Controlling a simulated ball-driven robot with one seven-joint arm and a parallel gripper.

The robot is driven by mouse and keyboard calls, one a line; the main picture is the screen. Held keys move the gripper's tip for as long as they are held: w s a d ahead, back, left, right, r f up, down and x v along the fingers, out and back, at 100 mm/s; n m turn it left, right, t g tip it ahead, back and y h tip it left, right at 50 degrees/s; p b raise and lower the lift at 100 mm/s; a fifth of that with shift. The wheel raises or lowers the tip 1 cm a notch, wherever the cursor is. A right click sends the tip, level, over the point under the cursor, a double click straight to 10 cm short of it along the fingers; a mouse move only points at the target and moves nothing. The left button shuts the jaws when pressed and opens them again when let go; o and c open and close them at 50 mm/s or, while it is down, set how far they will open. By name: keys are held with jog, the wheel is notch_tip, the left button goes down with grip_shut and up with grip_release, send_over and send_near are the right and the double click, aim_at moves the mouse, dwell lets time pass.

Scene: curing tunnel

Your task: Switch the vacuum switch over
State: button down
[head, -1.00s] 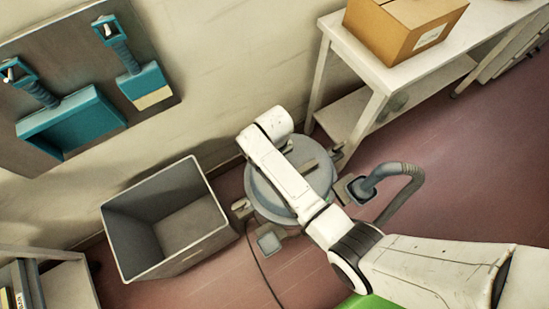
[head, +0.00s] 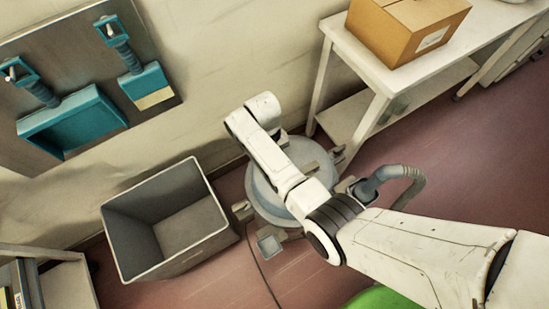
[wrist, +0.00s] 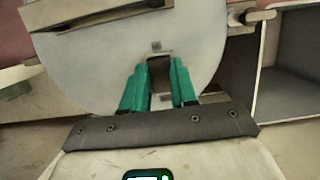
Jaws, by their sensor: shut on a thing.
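The vacuum (head: 263,199) is a round grey canister on the floor, partly covered by my arm in the head view. In the wrist view its pale round lid (wrist: 95,65) fills the upper middle. The vacuum switch (wrist: 160,72), a small dark block, sits near the lid's edge. My gripper (wrist: 161,82) has its teal fingers on either side of the switch and is shut on it. Small dark marks show on the lid above the switch. In the head view my gripper is hidden by my arm.
A grey open bin (head: 180,225) stands just left of the vacuum. A white table (head: 345,45) with a cardboard box (head: 405,30) is at the upper right. A hose (head: 400,175) curves out to the vacuum's right.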

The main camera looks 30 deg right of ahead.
jog(key=c, duration=0.9)
grip_release()
jog(key=shift+r, duration=0.1)
jog(key=p+v, duration=0.1)
jog(key=v, duration=0.9)
jog(key=shift+w+r, duration=0.1)
jog(key=shift+r, duration=0.15)
jog(key=shift+t, duration=0.9)
jog(key=s+d, duration=0.2)
jog(key=s, duration=0.2)
jog(key=s+d+f, duration=0.1)
jog(key=s+d, duration=0.1)
jog(key=s, duration=0.1)
jog(key=s+d+f, duration=0.1)
jog(key=s+d, duration=0.2)
jog(key=s, duration=0.1)
jog(key=shift+s+f, duration=0.2)
jog(key=shift+s, duration=0.15)
jog(key=s+r, duration=0.1)
jog(key=s, duration=0.4)
jog(key=s+r+t, duration=0.1)
jog(key=s+r, duration=0.1)
jog(key=s, duration=0.2)
jog(key=s+r+t, duration=0.1)
jog(key=s+r, duration=0.1)
jog(key=s, duration=0.3)
jog(key=shift+s+d+r, duration=0.25)
jog(key=shift+s+d, duration=0.05)
jog(key=shift+d, duration=0.1)
